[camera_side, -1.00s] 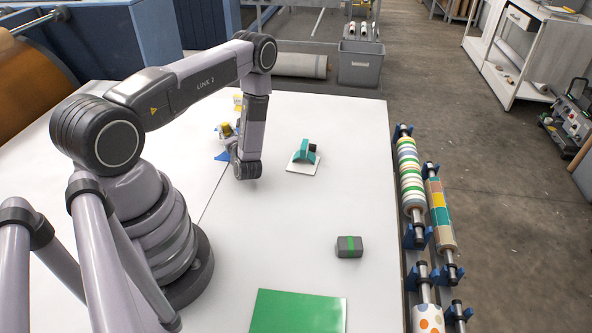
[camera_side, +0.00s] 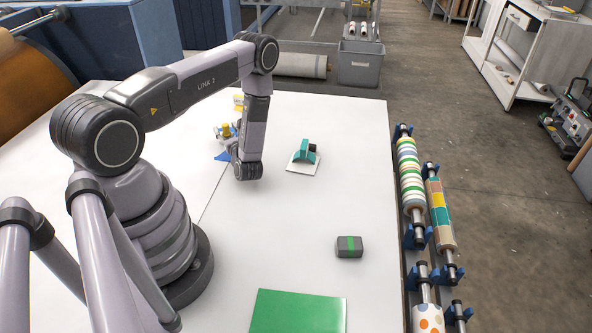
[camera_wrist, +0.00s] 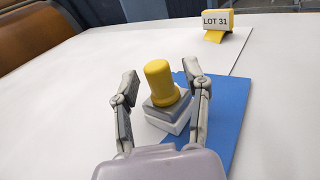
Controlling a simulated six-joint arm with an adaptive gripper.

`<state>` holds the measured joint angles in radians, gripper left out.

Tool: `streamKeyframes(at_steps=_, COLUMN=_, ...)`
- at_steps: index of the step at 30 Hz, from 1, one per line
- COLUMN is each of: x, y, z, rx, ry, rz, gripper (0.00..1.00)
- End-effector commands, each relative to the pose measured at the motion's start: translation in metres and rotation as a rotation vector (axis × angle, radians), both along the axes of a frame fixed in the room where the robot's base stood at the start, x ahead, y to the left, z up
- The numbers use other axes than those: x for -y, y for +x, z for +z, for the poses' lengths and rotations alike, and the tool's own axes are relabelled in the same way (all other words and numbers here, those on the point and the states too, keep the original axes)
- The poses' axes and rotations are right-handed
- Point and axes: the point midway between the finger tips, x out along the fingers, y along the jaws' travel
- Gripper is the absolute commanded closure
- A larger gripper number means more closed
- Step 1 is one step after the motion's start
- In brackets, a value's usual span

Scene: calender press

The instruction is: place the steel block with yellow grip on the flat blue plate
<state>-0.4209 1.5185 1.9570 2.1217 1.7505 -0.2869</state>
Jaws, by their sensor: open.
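The steel block with yellow grip (camera_wrist: 160,82) stands upright at the left part of the flat blue plate (camera_wrist: 226,100) in the wrist view. Its lower part looks pale, and whether its whole base lies on the plate cannot be told. My gripper (camera_wrist: 160,69) is open, with one finger on each side of the block and gaps to the yellow grip. In the side view the block (camera_side: 226,130) and a corner of the blue plate (camera_side: 221,156) show behind my wrist, which hides most of the plate.
A yellow "LOT 31" marker (camera_wrist: 217,24) stands behind the plate. A teal-handled piece on a white plate (camera_side: 304,158), a grey block with a green stripe (camera_side: 349,247) and a green sheet (camera_side: 298,312) lie to the right and front. Patterned rollers (camera_side: 411,175) line the table's right edge.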

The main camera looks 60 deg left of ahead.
Motion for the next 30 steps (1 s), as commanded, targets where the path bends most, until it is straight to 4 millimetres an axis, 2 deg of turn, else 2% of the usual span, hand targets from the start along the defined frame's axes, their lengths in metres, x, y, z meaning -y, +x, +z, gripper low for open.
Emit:
streamKeyframes(at_steps=12, x=0.087, y=-0.012, z=-0.001, rx=-0.004, ry=0.0, rz=-0.009, gripper=0.53)
streamKeyframes(at_steps=16, x=0.105, y=-0.016, z=-0.001, rx=-0.003, ry=-0.001, rz=-0.006, gripper=0.53)
streamKeyframes(at_steps=21, x=0.114, y=-0.016, z=0.006, rx=0.01, ry=0.002, rz=0.011, gripper=0.53)
streamKeyframes(at_steps=23, x=0.114, y=-0.013, z=0.018, rx=0.034, ry=0.006, rz=0.04, gripper=0.53)
streamKeyframes(at_steps=26, x=0.113, y=-0.005, z=0.057, rx=0.111, ry=0.007, rz=0.137, gripper=0.53)
streamKeyframes(at_steps=30, x=0.116, y=-0.008, z=0.132, rx=0.275, ry=-0.032, rz=0.348, gripper=0.53)
